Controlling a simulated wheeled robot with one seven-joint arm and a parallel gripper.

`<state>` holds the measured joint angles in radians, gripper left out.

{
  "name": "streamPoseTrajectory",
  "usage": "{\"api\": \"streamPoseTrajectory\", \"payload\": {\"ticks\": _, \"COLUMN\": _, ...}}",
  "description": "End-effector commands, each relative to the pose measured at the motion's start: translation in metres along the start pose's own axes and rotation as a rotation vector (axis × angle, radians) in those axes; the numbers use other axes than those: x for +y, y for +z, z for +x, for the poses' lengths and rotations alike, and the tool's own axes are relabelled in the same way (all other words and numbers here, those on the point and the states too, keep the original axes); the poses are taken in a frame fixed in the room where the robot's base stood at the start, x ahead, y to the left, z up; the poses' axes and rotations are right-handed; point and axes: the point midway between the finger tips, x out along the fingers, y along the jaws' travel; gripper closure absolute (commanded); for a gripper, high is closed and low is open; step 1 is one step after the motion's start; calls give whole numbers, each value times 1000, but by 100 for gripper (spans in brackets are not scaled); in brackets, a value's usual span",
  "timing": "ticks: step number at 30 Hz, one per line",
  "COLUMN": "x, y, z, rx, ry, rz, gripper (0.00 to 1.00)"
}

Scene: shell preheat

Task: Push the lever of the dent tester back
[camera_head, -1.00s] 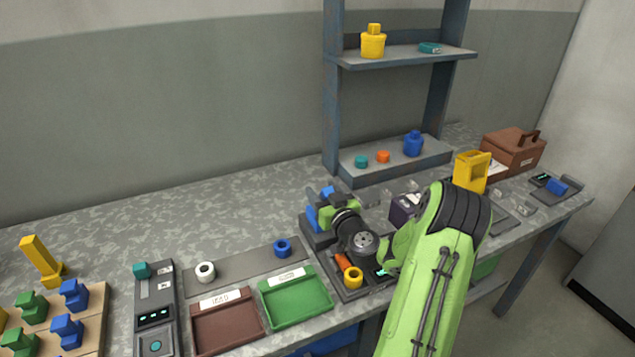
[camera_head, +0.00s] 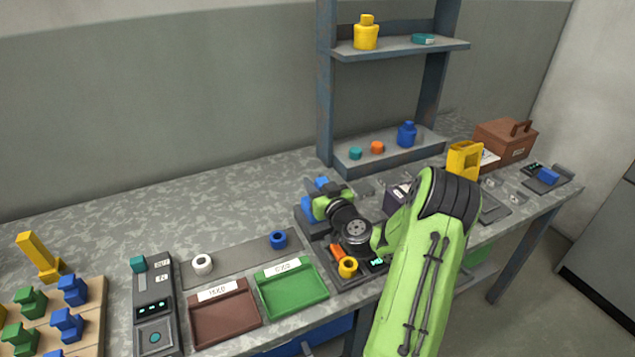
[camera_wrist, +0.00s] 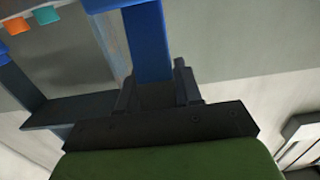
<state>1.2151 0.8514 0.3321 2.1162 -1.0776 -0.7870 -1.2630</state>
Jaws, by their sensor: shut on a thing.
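The dent tester (camera_head: 306,222) appears as a dark base with blue parts near the middle of the bench, partly behind my wrist. My gripper (camera_head: 319,200) is at its blue parts. In the wrist view, my gripper (camera_wrist: 155,88) is shut on an upright blue bar (camera_wrist: 149,45), which looks like the lever; its dark fingers stand on both sides of it. The bar's lower end is hidden between the fingers. Its exact tilt cannot be told.
An orange piece (camera_head: 337,251) and a yellow ring (camera_head: 347,267) sit just in front of my wrist. Green (camera_head: 299,312) and brown (camera_head: 213,340) trays lie to the left. A shelf rack (camera_head: 326,100) stands behind. The bench at the back left is clear.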

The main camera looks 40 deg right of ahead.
Motion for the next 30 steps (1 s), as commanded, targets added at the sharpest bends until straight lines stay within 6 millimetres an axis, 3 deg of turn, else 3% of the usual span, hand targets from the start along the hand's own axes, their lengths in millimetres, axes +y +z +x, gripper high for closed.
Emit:
{"api": "streamPoseTrajectory", "payload": {"ticks": 11, "x": -2, "y": -14, "z": 18, "rx": -223, "ry": -3, "rz": -4, "gripper": 100}}
{"api": "streamPoseTrajectory", "payload": {"ticks": 21, "x": -1, "y": -5, "z": 41, "rx": -497, "ry": -2, "rz": -6, "gripper": 100}}
{"api": "streamPoseTrajectory", "payload": {"ticks": 30, "x": 0, "y": 6, "z": 47, "rx": -673, "ry": 1, "rz": -3, "gripper": 100}}
